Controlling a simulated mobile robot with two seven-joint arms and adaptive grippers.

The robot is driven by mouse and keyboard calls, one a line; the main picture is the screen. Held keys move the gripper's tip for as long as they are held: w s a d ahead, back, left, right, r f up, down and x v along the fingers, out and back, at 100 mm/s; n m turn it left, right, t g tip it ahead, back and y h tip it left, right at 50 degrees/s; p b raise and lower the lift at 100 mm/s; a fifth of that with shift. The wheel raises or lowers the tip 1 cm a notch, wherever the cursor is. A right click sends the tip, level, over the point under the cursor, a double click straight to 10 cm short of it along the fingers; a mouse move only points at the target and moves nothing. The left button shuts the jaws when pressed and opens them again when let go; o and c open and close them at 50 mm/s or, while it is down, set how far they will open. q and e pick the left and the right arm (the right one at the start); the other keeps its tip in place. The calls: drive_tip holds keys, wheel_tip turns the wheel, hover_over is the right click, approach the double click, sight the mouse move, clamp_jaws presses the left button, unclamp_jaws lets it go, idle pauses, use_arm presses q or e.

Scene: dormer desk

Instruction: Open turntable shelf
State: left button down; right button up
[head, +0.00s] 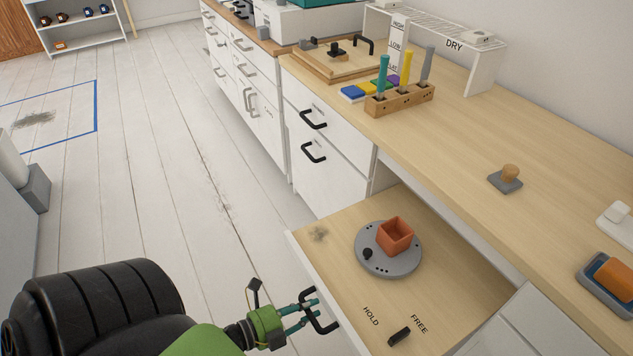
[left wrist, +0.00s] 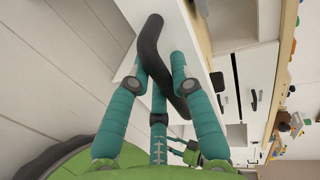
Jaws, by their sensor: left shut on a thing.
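The turntable shelf (head: 455,275) is a wooden board with a white front, sticking out from under the desk at the lower right of the head view. A grey turntable (head: 372,264) with a small black knob lies on it and bears an orange square pot (head: 395,236). A black lever (head: 399,337) lies between the words HOLD and FREE, nearer FREE. My left gripper (head: 308,310) is shut on the shelf's black handle (head: 325,324). The left wrist view shows the curved handle (left wrist: 149,45) between the teal fingers (left wrist: 164,68).
The desktop (head: 470,150) above holds a wooden block with coloured tools (head: 400,98), a stamp (head: 506,178) and a blue tray (head: 607,284). White drawers (head: 325,150) with black handles stand beyond the shelf. The floor left of the shelf is clear.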

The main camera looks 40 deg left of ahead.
use_arm(q)
drive_tip(key=shift+s, duration=0.1)
drive_tip(key=c, duration=1.1)
unclamp_jaws()
drive_tip(key=v, duration=1.2)
drive_tip(key=shift+f, duration=0.1)
